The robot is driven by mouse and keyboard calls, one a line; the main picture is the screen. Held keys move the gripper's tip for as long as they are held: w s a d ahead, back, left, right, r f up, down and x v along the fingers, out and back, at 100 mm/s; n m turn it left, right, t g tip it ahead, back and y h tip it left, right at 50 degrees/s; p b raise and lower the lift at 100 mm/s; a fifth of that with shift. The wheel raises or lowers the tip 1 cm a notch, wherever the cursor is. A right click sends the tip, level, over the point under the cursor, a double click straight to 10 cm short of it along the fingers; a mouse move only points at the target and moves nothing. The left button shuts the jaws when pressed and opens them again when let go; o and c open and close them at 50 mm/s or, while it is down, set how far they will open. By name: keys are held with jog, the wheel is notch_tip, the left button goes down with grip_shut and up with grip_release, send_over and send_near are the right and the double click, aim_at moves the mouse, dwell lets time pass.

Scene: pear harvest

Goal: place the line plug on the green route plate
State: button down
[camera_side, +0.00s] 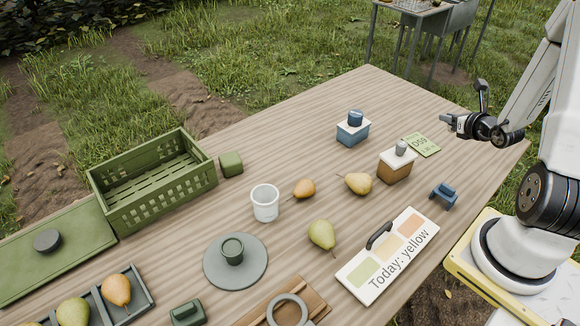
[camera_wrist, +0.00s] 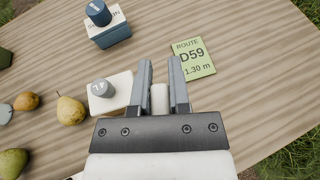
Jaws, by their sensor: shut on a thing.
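The green route plate (camera_side: 423,145) lies flat near the table's far right edge; in the wrist view it reads "ROUTE D59 1.30 m" (camera_wrist: 193,57), and its visible top is bare. My gripper (camera_side: 448,119) is above the table, beyond and to the right of the plate in the side view. In the wrist view its fingers (camera_wrist: 160,66) point toward the area just left of the plate. A pale narrow piece (camera_wrist: 160,98), apparently the line plug, is held between the fingers. Its lower end and shape are mostly hidden.
A brown block with a grey knob (camera_side: 396,166) and a blue block with a blue knob (camera_side: 353,130) stand near the plate. Pears, a white cup (camera_side: 265,203), a "Today: yellow" board (camera_side: 388,258) and a green crate (camera_side: 153,182) lie farther left or nearer.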

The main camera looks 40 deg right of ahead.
notch_tip(320, 180, down, 5)
jog(key=shift+w+r, duration=0.1)
jog(key=shift+r, duration=0.1)
jog(key=shift+w, duration=0.1)
send_over(413, 144)
jog(key=s, duration=0.1)
jog(key=f, duration=0.8)
jog(key=shift+a+f, duration=0.1)
jog(key=shift+a, duration=0.3)
jog(key=shift+w+d+f, duration=0.4)
jog(key=shift+f, duration=0.15)
jog(key=shift+f, duration=0.1)
jog(key=shift+w+d+f, duration=0.1)
jog(key=shift+f, duration=1.65)
